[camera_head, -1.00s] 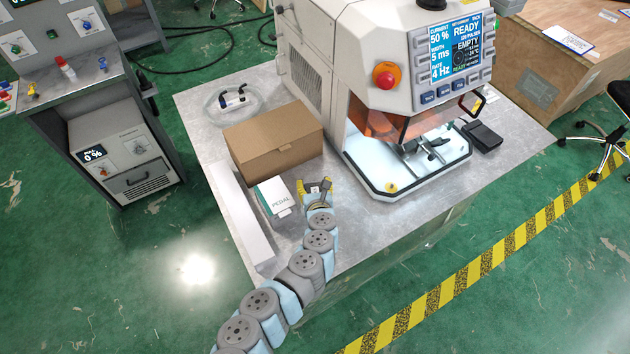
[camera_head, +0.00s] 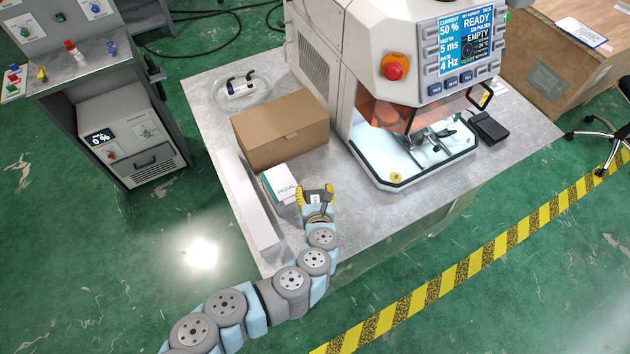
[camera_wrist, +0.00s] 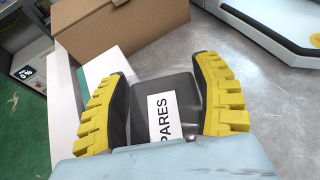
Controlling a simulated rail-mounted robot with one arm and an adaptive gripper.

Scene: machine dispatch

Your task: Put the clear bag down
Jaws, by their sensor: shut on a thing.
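My gripper (camera_head: 315,192) is over the front left part of the metal table (camera_head: 385,210), just right of the white PEDAL box. In the wrist view its yellow-backed fingers (camera_wrist: 165,105) are shut on the clear bag (camera_wrist: 183,88). The bag looks grey and see-through, with a white label of which "PARES" can be read. The bag's label also shows small between the fingers in the head view (camera_head: 314,198). I cannot tell whether the bag touches the table.
The PEDAL box (camera_head: 278,184) stands close at left, with a long white bar (camera_head: 247,205) beyond it. A brown carton (camera_head: 280,130) is behind. A machine (camera_head: 405,75) with a lit work bay stands at right. Bare table lies right of my gripper.

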